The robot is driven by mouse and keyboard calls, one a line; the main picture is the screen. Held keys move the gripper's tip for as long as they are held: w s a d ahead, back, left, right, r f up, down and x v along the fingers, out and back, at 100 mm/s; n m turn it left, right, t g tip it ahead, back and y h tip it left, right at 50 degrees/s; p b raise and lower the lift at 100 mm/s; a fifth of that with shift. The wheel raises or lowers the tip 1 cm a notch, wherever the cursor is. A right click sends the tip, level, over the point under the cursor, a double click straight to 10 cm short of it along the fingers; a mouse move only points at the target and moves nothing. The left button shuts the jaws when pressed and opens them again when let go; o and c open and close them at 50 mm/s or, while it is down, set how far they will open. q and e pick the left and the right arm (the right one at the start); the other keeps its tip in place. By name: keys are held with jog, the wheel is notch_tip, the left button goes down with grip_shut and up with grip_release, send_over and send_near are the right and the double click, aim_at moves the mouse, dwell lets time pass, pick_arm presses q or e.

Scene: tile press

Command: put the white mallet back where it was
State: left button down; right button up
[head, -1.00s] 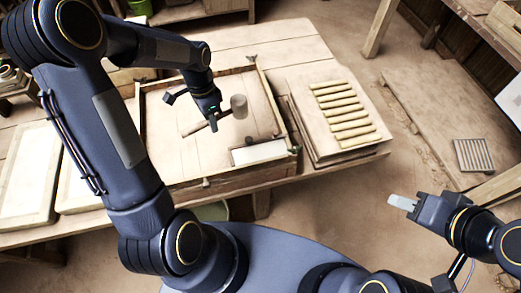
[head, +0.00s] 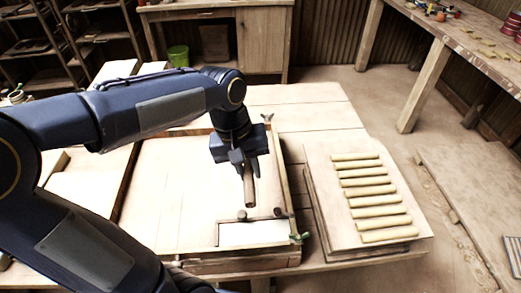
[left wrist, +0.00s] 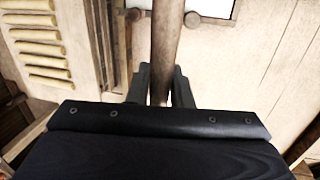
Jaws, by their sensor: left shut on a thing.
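My left gripper (head: 243,165) is shut on the brown wooden handle of a mallet (head: 250,190), above the right part of the shallow wooden tray (head: 165,215). The handle points down and toward me in the head view. In the left wrist view the handle (left wrist: 166,45) runs up from between the fingers (left wrist: 162,88) and out of the top of the picture. The mallet's head does not show now, so I cannot tell its colour. My right gripper is out of view.
A white slab (head: 252,234) lies at the tray's front right, with dark knobs beside it. Right of the tray, a board (head: 325,195) carries several yellowish rods (head: 372,194). A green bucket (head: 178,56) stands behind the table.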

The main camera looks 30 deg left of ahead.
pick_arm(q)
jog(key=w+a+f, duration=0.1)
jog(key=w, duration=0.1)
jog(key=w+a+f, duration=0.1)
jog(key=w, duration=0.2)
jog(key=w+a+f+p, duration=0.1)
jog(key=w, duration=0.2)
jog(key=shift+w+f, duration=0.1)
jog(key=shift+f, duration=0.25)
jog(key=w+f, duration=0.1)
jog(key=w+a+f, duration=0.1)
jog(key=f, duration=0.1)
jog(key=w+f, duration=0.2)
jog(key=shift+a, duration=0.25)
jog(key=shift+w+a+f, duration=0.1)
jog(key=shift+w+f, duration=0.2)
jog(key=shift+f, duration=0.1)
jog(key=x, duration=0.3)
jog(key=shift+a+f, duration=0.25)
jog(key=shift+a, duration=0.1)
